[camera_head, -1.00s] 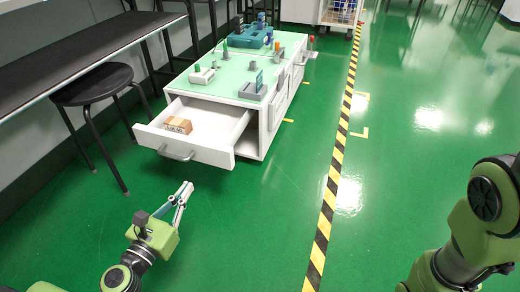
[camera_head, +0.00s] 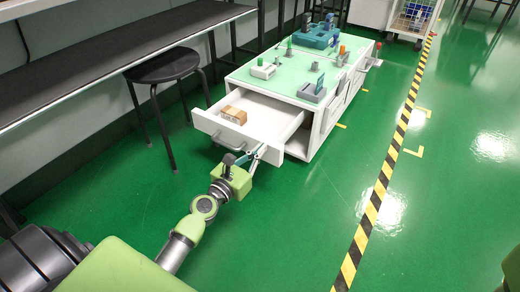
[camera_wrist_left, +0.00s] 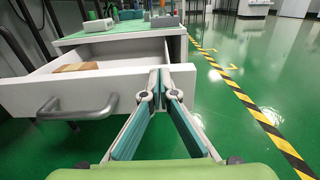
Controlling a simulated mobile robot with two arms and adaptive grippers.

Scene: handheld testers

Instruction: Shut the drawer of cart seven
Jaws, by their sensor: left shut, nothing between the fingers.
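The white cart (camera_head: 326,118) has a pale green top, and its front drawer (camera_head: 207,124) is pulled well out. The drawer front with its grey bar handle also shows in the left wrist view (camera_wrist_left: 30,97). A small brown box (camera_head: 234,114) lies inside the drawer. My left gripper (camera_head: 258,152) is shut and empty, right at the drawer front, to the right of the handle. In the left wrist view its fingertips (camera_wrist_left: 172,72) overlap the right end of the drawer front; I cannot tell if they touch. A green edge at lower right may be my right arm; its gripper is out of view.
A black stool (camera_head: 163,66) stands left of the cart beside a dark bench (camera_head: 110,52). Small devices and a blue case (camera_head: 316,38) sit on the cart top. A wire cart (camera_head: 412,18) is at the back. The green floor right of the cart is clear.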

